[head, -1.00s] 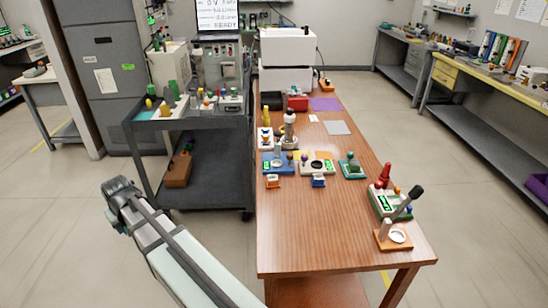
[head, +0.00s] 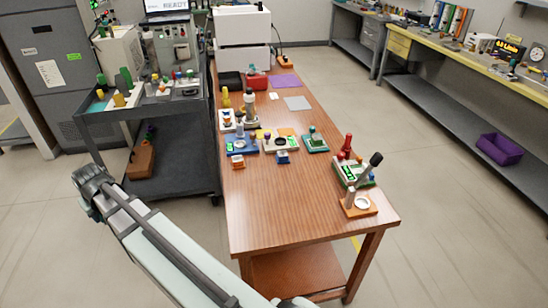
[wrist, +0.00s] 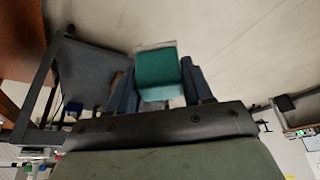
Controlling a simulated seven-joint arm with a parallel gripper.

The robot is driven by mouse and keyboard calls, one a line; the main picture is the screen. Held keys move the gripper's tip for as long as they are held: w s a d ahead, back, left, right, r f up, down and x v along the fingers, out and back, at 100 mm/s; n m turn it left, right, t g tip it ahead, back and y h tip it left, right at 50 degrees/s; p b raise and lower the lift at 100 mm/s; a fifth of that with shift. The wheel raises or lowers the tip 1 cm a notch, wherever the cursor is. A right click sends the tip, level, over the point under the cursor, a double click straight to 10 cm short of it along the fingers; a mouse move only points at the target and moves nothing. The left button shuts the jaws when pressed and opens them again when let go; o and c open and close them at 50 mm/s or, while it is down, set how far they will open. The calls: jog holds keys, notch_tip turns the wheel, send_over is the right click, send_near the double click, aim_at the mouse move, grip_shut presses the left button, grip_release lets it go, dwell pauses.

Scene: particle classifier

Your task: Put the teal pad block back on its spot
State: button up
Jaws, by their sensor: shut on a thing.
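In the wrist view a teal block (wrist: 157,68) is held between the two dark blue fingers of my gripper (wrist: 160,88). Its top edge is pale. In the head view my arm reaches up from the bottom to the left of the wooden table, beside the dark trolley; the fingers and the block cannot be made out there. A teal-based device (head: 315,141) stands on the table near its right edge. Which place is the block's spot cannot be told.
The wooden table (head: 300,200) has bare room at its front left. An orange-based lever device (head: 360,207) stands at its front right. Several small devices fill its middle. The dark trolley (head: 98,122) stands left of the table. A purple bin (head: 499,148) sits on the right bench's lower shelf.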

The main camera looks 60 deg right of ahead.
jog(key=s+d+m+h, duration=0.15)
jog(key=s+d, duration=0.25)
jog(key=d, duration=0.8)
jog(key=s+d+m+g, duration=0.1)
jog(key=s+d+m, duration=0.25)
jog(key=d, duration=0.85)
jog(key=s+d+m+h, duration=0.1)
jog(key=s+d, duration=0.3)
jog(key=d, duration=0.9)
jog(key=s+d+r+m+g, duration=0.25)
jog(key=s+d+m, duration=0.35)
jog(key=s+d, duration=2.25)
jog(key=shift+w+d+f+n+t, duration=0.3)
jog(key=shift+w+f+n, duration=0.3)
jog(key=shift+f, duration=1)
jog(key=shift+w+d+f+n+t, duration=0.35)
jog(key=shift+f+n, duration=0.3)
jog(key=shift+f, duration=1)
jog(key=shift+w+d+f+n+t, duration=0.15)
jog(key=shift+w+f+n+t, duration=0.4)
jog(key=shift+f, duration=1.05)
jog(key=shift+f, duration=0.1)
